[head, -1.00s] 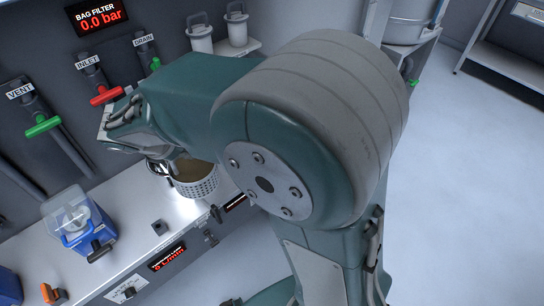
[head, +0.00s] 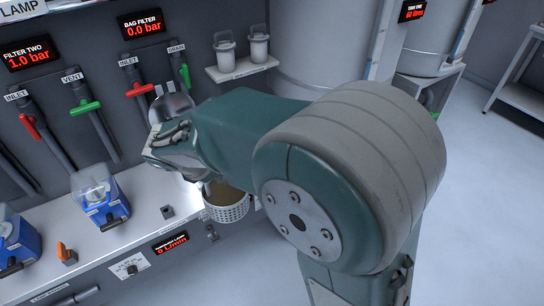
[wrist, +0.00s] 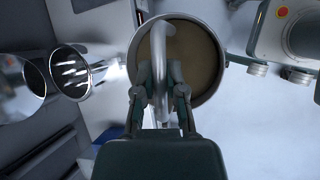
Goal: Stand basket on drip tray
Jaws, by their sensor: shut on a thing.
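The basket (head: 226,207) is a pale perforated cylinder with a brownish inside, at the right end of the steel worktop in the head view. In the wrist view, the basket (wrist: 205,40) shows from above as a round rim around a tan inside. My gripper (wrist: 160,92) is shut on its pale hooked handle (wrist: 163,60), which crosses over the opening. In the head view, my gripper (head: 206,183) is mostly hidden by my own arm. The basket's underside is hidden, so I cannot tell whether it touches anything. I cannot make out the drip tray for certain.
A shiny steel vessel (head: 172,107) stands behind my wrist. Green and red valve handles (head: 85,107) line the wall at left. A blue jug-like unit (head: 99,197) sits on the worktop (head: 140,228). A shelf with two white canisters (head: 259,45) is at the back. Open floor lies right.

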